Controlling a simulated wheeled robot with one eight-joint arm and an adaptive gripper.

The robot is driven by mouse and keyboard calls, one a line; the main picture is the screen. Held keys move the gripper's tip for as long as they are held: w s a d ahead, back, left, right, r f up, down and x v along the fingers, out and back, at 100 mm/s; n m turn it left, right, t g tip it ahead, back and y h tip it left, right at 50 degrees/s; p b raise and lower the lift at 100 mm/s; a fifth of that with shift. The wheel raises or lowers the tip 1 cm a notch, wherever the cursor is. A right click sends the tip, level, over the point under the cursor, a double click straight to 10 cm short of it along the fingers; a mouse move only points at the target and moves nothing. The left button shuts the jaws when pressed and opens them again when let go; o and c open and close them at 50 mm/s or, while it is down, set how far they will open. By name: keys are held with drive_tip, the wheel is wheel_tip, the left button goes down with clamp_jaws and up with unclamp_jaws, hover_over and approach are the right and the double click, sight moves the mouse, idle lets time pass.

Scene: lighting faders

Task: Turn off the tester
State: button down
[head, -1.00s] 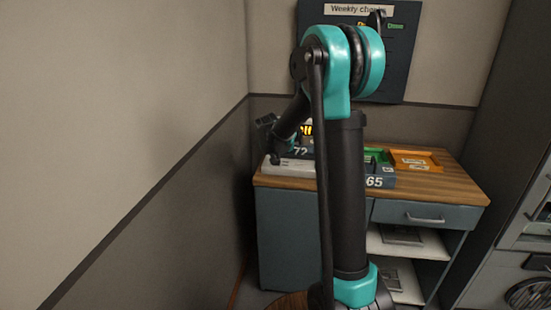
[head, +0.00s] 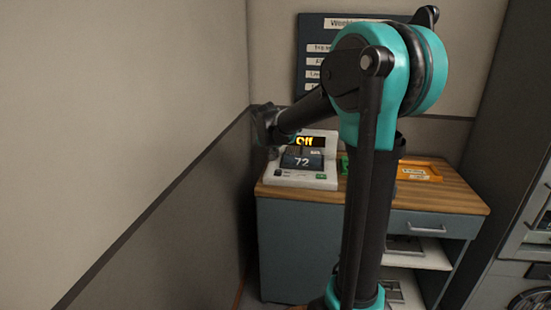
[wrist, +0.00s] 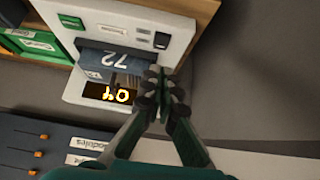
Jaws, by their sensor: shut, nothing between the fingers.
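In the head view my gripper (head: 266,122) is above the tester's left side.
An orange tray (head: 436,178) and a green item (head: 344,165) lie on the desk (head: 455,195) to the right, partly behind my arm. A wall stands close on the left. A dark board (head: 312,32) hangs behind; a slider panel (wrist: 40,146) shows in the wrist view.

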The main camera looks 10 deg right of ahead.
drive_tip(key=shift+s+a+r, duration=0.15)
drive_tip(key=shift+s+r, duration=0.3)
drive_tip(key=shift+s, duration=0.1)
drive_tip(key=shift+f, duration=0.1)
